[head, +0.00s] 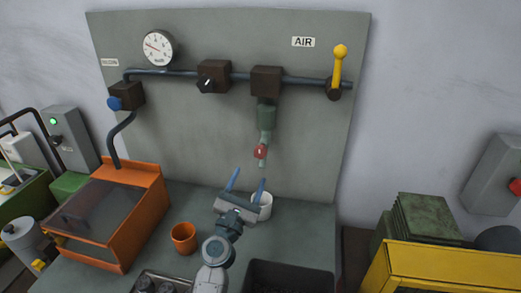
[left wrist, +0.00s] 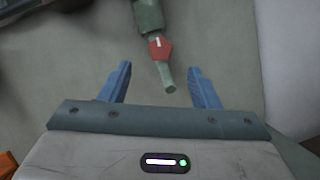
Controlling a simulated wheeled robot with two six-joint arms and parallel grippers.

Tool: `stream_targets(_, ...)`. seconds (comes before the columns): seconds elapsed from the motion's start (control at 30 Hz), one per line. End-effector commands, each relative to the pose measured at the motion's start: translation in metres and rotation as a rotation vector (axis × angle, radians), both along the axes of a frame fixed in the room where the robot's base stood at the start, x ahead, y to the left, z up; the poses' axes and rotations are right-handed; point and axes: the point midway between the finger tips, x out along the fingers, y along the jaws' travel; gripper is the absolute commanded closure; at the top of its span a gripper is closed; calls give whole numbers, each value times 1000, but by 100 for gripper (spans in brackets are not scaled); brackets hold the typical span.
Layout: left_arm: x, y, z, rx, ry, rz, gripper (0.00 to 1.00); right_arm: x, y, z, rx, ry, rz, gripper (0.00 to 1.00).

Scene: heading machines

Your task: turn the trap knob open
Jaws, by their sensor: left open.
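The trap knob (head: 260,152) is a small red knob with a white mark, low on the green trap body (head: 267,118) that hangs under a dark block on the air pipe. In the left wrist view the knob (left wrist: 160,47) sits ahead of the fingers, with a short pale green stub below it. My left gripper (head: 246,182) has its two blue fingers spread, below the knob in the head view. In the left wrist view the gripper (left wrist: 158,80) is empty, with the stub's end between the fingertips. My right gripper is not in view.
A white cup (head: 262,205) stands behind the left gripper. An orange cup (head: 184,238), an orange machine (head: 115,215) and a black bin (head: 287,278) are on the bench. A yellow lever (head: 338,66) stands upright on the pipe's right end. A gauge (head: 158,47) is at upper left.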

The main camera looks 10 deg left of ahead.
Motion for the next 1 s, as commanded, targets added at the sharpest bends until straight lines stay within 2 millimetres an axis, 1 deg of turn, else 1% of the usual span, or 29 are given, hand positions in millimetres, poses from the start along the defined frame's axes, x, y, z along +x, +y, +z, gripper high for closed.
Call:
stream_targets(0.17,24,-3,13,-1,-2,0,44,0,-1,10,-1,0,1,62)
stream_targets(0.3,50,-7,23,2,-3,-1,44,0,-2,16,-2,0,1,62)
stream_targets(0.4,67,-10,29,2,-3,-1,44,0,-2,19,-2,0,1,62)
stream_targets(0.53,83,-12,34,3,-2,0,44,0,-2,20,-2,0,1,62)
stream_targets(0.7,95,-14,37,4,0,1,44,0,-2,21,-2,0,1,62)
stream_targets(1.0,96,-14,38,5,-1,1,44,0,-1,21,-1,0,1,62)
